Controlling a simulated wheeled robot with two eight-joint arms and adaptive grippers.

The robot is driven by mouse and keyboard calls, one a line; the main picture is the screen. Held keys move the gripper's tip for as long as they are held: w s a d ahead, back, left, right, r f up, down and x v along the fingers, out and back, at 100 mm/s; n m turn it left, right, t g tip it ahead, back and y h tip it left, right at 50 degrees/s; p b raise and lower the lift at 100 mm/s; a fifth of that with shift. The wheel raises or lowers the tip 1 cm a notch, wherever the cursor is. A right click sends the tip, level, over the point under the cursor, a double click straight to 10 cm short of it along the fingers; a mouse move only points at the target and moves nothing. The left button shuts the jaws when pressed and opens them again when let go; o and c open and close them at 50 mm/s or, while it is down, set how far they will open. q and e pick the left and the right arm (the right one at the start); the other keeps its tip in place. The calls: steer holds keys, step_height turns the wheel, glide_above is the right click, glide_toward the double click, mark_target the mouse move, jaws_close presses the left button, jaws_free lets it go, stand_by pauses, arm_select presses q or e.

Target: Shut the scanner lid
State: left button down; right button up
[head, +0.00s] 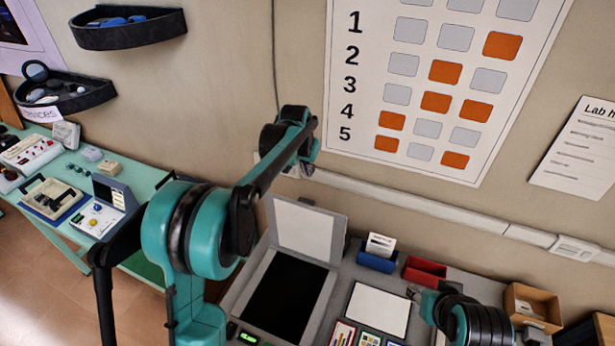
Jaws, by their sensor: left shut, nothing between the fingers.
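The scanner (287,295) sits on the grey counter with its black glass bare. Its lid (304,229) stands open, tilted up at the back, with the pale inner face showing. My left arm comes in from the left and reaches over toward the wall. My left gripper (298,168) is shut and empty, above and behind the lid's top edge, apart from it as far as I can see; it is small and partly hidden by the arm. My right gripper (424,299) is low at the right, beside a white panel; its fingers are too unclear to read.
A blue card holder (377,257), a red bin (425,271) and a cardboard box (532,305) stand right of the scanner. A white panel (378,308) lies beside it. A wall rail (420,208) runs behind. A teal table (140,180) with devices is at left.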

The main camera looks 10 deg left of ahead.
arm_select(q)
steer(key=a+x, duration=0.1)
steer(key=x, duration=0.9)
steer(key=s+p, duration=0.1)
steer(key=s, duration=0.3)
steer(key=shift+s+r, duration=0.1)
